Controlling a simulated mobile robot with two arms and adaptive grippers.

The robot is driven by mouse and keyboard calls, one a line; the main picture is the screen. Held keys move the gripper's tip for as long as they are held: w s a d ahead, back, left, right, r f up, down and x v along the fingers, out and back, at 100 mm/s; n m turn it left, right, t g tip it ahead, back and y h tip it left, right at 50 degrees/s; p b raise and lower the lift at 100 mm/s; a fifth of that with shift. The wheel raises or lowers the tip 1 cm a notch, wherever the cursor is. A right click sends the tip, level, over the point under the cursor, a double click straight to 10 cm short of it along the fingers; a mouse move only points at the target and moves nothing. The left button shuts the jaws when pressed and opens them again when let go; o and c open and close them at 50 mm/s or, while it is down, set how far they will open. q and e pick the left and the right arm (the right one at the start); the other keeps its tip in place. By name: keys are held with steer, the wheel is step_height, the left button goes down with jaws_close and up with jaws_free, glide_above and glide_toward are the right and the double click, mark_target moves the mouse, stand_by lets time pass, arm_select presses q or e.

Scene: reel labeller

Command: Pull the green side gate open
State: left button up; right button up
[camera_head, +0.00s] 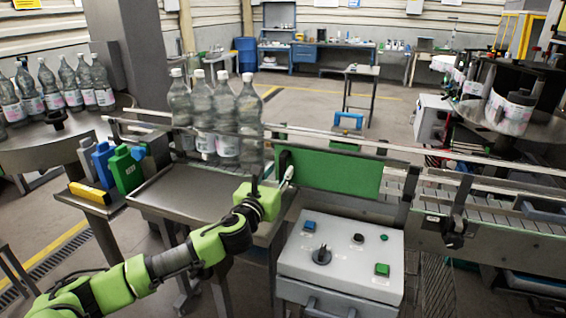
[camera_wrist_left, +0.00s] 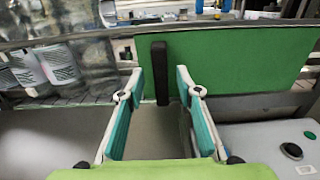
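The green side gate (camera_head: 335,173) is a flat upright panel along the near side of the conveyor, and it fills the upper right of the left wrist view (camera_wrist_left: 235,60). A black vertical bar handle (camera_wrist_left: 160,72) is at the gate's left end. My left gripper (camera_head: 272,178) is in front of that end. In the left wrist view its two teal-padded fingers (camera_wrist_left: 159,80) are spread open, one on each side of the handle, with visible gaps. How deep the handle sits between them is hard to tell. My right gripper is not in view.
Clear bottles (camera_head: 225,120) stand on the conveyor left of the gate. A grey control box (camera_head: 340,262) with knob and buttons stands below the gate. A metal table (camera_head: 190,190) and green, blue and grey containers (camera_head: 126,170) are at left.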

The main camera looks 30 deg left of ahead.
mark_target(282, 167)
arm_select(q)
steer(key=shift+x, duration=1.1)
steer(key=shift+w+a+p, duration=0.15)
steer(key=shift+w+p, duration=0.15)
steer(key=shift+w, duration=0.4)
steer(key=shift+r, duration=0.1)
jaws_close()
steer(key=d, duration=0.1)
steer(key=d+p, duration=0.1)
steer(key=d, duration=0.1)
steer(key=shift+w+d, duration=0.15)
steer(key=shift+w, duration=0.2)
steer(key=shift+d, duration=0.15)
jaws_free()
